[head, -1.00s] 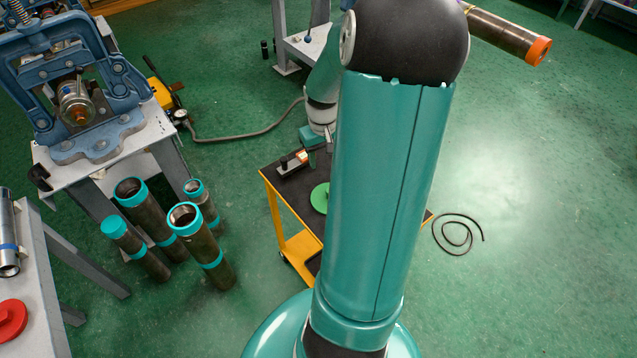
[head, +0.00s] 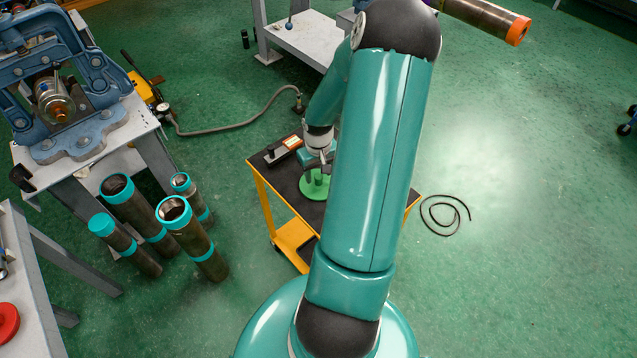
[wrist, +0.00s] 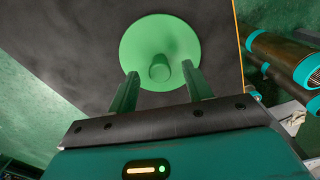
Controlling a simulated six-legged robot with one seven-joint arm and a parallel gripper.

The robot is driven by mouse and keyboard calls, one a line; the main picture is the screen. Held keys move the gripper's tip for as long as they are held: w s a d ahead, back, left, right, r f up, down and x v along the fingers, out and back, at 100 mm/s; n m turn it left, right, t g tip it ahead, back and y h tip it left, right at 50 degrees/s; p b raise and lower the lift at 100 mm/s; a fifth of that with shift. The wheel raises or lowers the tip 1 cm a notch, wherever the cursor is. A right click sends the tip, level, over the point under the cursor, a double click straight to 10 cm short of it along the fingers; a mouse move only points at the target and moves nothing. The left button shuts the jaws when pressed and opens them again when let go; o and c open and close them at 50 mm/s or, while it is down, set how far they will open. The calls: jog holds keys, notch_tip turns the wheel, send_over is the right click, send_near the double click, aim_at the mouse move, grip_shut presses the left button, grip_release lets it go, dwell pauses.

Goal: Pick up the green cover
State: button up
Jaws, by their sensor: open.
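The green cover (head: 315,187) is a round disc with a small knob in its middle. It lies on the dark top of the yellow cart (head: 283,188). In the wrist view the cover (wrist: 160,38) lies ahead of my fingers, its knob in line with the gap between them. My gripper (wrist: 160,82) is open and empty, with one finger to each side of the knob's line. In the head view my gripper (head: 318,168) is over the cover and hides part of it. I cannot tell whether the fingers touch the cover.
A small dark tool (head: 283,150) lies on the cart beside the cover. Several pipes with teal ends (head: 185,225) stand on the floor at left, near a blue vise (head: 65,100) on a bench. A hose (head: 240,122) and a cable coil (head: 445,214) lie on the floor.

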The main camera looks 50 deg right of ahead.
notch_tip(320, 180, down, 2)
jog(key=shift+f, duration=0.25)
grip_shut()
jog(key=shift+r, duration=0.15)
jog(key=shift+r, duration=0.55)
jog(key=s+a+r, duration=0.6)
jog(key=a+r, duration=0.5)
jog(key=a, duration=0.1)
jog(key=shift+a+r, duration=0.35)
